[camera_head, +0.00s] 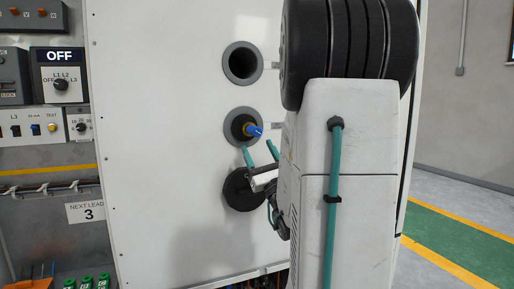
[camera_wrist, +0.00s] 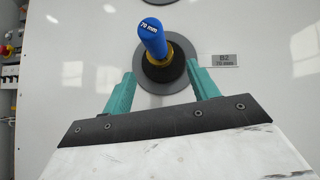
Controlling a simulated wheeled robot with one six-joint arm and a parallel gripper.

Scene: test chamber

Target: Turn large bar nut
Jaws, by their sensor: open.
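A blue bar marked "70 mm" (camera_wrist: 151,36) sticks out of a black round fitting in the white panel, with a brass nut-like collar (camera_wrist: 160,57) around its base. In the head view the blue bar (camera_head: 254,131) sits in the middle of three round ports. My gripper (camera_wrist: 161,73) is open and empty. Its two teal fingers stand apart, one on each side of the fitting and slightly below it in the wrist view. In the head view my gripper (camera_head: 258,149) is just below the blue bar. I cannot tell whether the fingers touch anything.
A label "B2 70 mm" (camera_wrist: 224,60) is right of the fitting. An open port (camera_head: 243,63) is above and a black round fitting (camera_head: 241,190) is below, partly hidden by my arm. A switch board (camera_head: 60,85) stands at the left. Striped floor (camera_head: 470,240) is clear at right.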

